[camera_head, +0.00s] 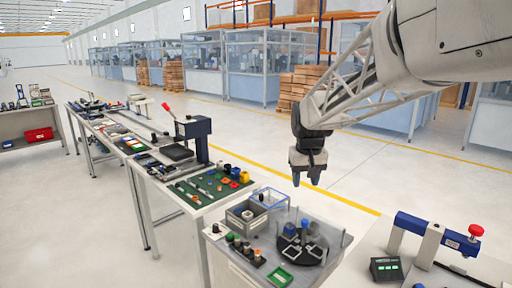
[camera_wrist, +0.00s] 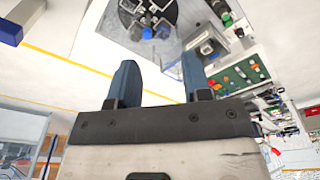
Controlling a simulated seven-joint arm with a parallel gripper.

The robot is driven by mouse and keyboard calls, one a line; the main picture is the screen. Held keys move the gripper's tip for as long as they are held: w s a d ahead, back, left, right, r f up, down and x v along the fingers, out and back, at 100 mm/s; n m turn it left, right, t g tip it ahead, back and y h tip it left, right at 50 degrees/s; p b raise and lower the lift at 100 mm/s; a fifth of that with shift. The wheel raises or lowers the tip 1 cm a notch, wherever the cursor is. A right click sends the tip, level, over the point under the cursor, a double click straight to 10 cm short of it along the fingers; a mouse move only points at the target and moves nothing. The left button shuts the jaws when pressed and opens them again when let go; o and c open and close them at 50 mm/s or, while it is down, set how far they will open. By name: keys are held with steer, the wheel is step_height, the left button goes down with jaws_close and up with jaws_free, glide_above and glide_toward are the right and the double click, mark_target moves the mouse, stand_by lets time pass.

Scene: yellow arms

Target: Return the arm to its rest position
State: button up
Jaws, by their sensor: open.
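My gripper (camera_head: 307,181) hangs from my arm in the head view, high above the floor behind the near workbench. Its two blue fingers point down, stand apart and hold nothing. In the wrist view my gripper (camera_wrist: 158,82) also shows open, with a clear gap between the fingers. It touches nothing. The workbench (camera_head: 222,262) below carries a round dark fixture (camera_head: 300,246), which also appears at the top of the wrist view (camera_wrist: 148,14).
A grey bin (camera_head: 240,219), a clear blue-edged box (camera_head: 269,198) and a green tray (camera_head: 280,277) lie on the bench. A bench with a green mat (camera_head: 212,186) extends left. Open floor lies behind.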

steer(key=s+d+f, duration=0.1)
steer(key=s+f, duration=0.1)
steer(key=s, duration=0.9)
steer(key=s+d+f+m, duration=0.1)
steer(key=s+d+f, duration=0.1)
steer(key=s, duration=1)
steer(key=s+d+f+t, duration=0.1)
steer(key=s, duration=1.1)
steer(key=shift+d+f, duration=0.3)
steer(key=shift+f, duration=0.1)
